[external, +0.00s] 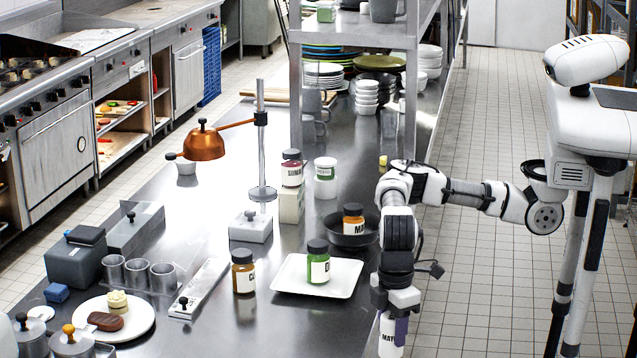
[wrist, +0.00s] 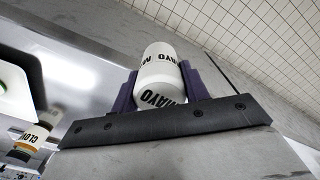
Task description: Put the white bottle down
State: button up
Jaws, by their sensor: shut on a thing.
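The white bottle (external: 390,338), with black "MAYO" lettering, is held in my gripper (external: 394,322) at the front right of the steel counter in the external view. The lower part of the bottle is cut off by the frame edge. In the wrist view the bottle (wrist: 160,80) sits between the purple fingers of my gripper (wrist: 160,92), which are shut on it from both sides. The counter surface shows behind the bottle there. I cannot tell whether its base touches the counter.
The counter's right edge is close to the arm.

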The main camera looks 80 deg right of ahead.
jog(key=shift+r, duration=0.1)
jog(key=w+d+r+m, duration=0.4)
jog(key=w+r+m, duration=0.3)
jog(key=r+m, duration=0.4)
jog(key=w+d+r+m, duration=0.4)
jog(key=w+r+m, duration=0.3)
jog(key=m, duration=1.6)
jog(key=shift+d+r+m+p, duration=0.2)
jog(key=shift+r+m+p, duration=0.15)
jog(key=shift+r, duration=1.9)
notch_tip(320, 180, down, 20)
jog(key=p, duration=0.1)
jog(key=shift+r+p, duration=0.15)
jog(key=shift+p, duration=0.2)
